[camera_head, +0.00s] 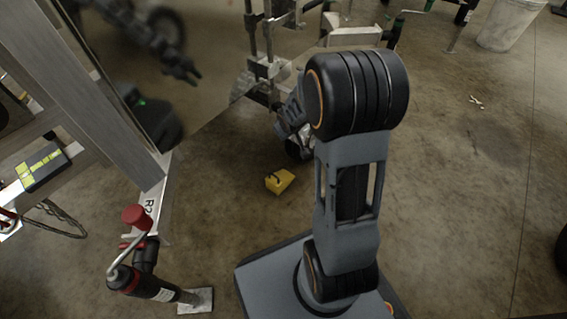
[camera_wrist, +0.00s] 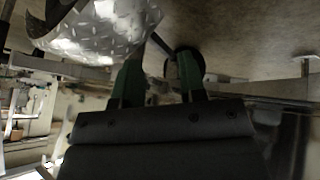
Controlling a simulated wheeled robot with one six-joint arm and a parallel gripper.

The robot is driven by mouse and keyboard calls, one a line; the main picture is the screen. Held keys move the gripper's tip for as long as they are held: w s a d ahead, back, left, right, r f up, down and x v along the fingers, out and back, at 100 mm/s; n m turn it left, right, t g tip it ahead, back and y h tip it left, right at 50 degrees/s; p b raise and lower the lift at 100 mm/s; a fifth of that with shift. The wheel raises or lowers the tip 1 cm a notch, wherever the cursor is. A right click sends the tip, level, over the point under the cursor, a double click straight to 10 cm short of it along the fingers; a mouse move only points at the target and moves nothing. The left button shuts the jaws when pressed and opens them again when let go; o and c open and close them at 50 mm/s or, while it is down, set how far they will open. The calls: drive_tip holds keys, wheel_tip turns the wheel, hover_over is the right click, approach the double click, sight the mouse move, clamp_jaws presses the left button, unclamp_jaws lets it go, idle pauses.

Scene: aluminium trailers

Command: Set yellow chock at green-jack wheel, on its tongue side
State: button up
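The yellow chock (camera_head: 281,181) lies on the concrete floor in the head view, with a dark handle on top. It does not show in the wrist view. My gripper (camera_head: 284,127) is up and behind the chock, partly hidden by my arm. In the wrist view my gripper (camera_wrist: 160,78) has its two green fingers apart, with nothing held between them. A small dark wheel (camera_head: 299,149) stands partly hidden behind my arm. A jack with green parts (camera_head: 396,31) is at the upper right of my arm. I cannot tell which wheel belongs to it.
A red-handled jack (camera_head: 146,268) stands on a foot plate at the lower left, by a trailer frame marked R2 (camera_head: 150,207). A shiny panel (camera_head: 205,70) reflects my arm. A whitish bucket (camera_head: 508,24) is at the upper right.

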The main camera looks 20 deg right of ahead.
drive_tip(key=s+a+r+m+g+y, duration=0.1)
drive_tip(key=s+a+r, duration=0.4)
drive_tip(key=s, duration=0.5)
drive_tip(key=s+a+r+m+g, duration=0.1)
drive_tip(key=s+a+r+g, duration=0.2)
drive_tip(key=s, duration=0.7)
wheel_tip(320, 180, up, 3)
drive_tip(key=a, duration=0.2)
drive_tip(key=shift+a+f+m+y, duration=0.15)
drive_tip(key=shift+a+m+y, duration=0.15)
drive_tip(key=shift+m+y, duration=0.1)
